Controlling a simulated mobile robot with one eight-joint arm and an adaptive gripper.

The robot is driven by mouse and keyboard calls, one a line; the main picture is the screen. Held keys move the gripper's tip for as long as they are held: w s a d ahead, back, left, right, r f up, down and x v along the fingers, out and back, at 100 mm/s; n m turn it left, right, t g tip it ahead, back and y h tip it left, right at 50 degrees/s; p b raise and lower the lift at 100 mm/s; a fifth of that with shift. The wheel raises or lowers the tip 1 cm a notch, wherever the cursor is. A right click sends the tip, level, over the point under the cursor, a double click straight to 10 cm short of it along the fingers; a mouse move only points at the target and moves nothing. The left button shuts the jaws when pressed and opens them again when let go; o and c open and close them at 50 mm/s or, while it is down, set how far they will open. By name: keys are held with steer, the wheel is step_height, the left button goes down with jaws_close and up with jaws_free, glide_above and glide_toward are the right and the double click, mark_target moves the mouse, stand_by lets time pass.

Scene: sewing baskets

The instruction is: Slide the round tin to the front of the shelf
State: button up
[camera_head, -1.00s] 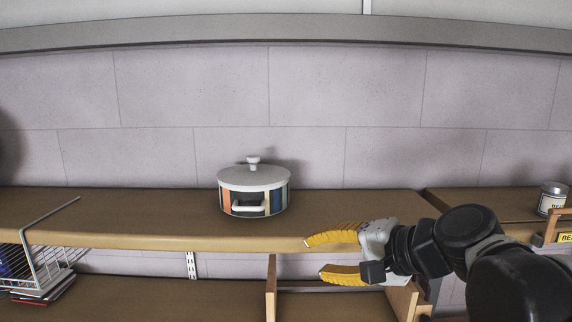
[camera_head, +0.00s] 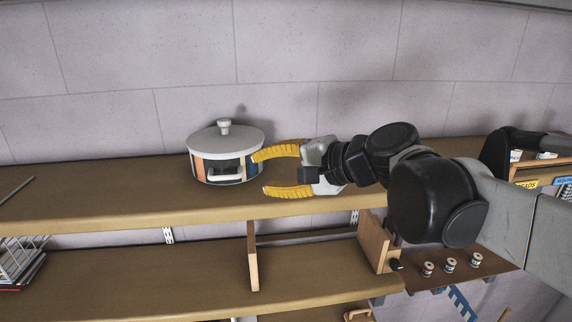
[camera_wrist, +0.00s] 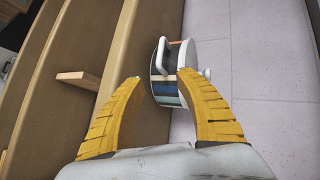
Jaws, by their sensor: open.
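The round tin (camera_head: 226,155) stands upright on the upper shelf (camera_head: 110,190), back from its front edge. It has a grey lid with a knob, coloured side panels and a pale handle facing front. My gripper (camera_head: 262,173) is open and empty, pointing left just right of the tin. One yellow finger overlaps the tin's right side in the head view; I cannot tell whether it touches. In the wrist view the tin (camera_wrist: 166,88) shows beyond and between the open fingers (camera_wrist: 160,80), nearer the right-hand finger, which hides part of it.
A lower shelf (camera_head: 150,285) has an upright wooden divider (camera_head: 253,257). A wire basket (camera_head: 20,258) is at far left. Several small jars (camera_head: 450,265) stand at lower right. The block wall (camera_head: 290,50) is close behind.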

mark_target(239, 173)
steer(key=p+x, duration=0.1)
steer(key=x, duration=0.7)
steer(key=shift+w+a+f, duration=0.1)
steer(key=shift+a, duration=0.15)
steer(key=shift+c, duration=0.2)
jaws_close()
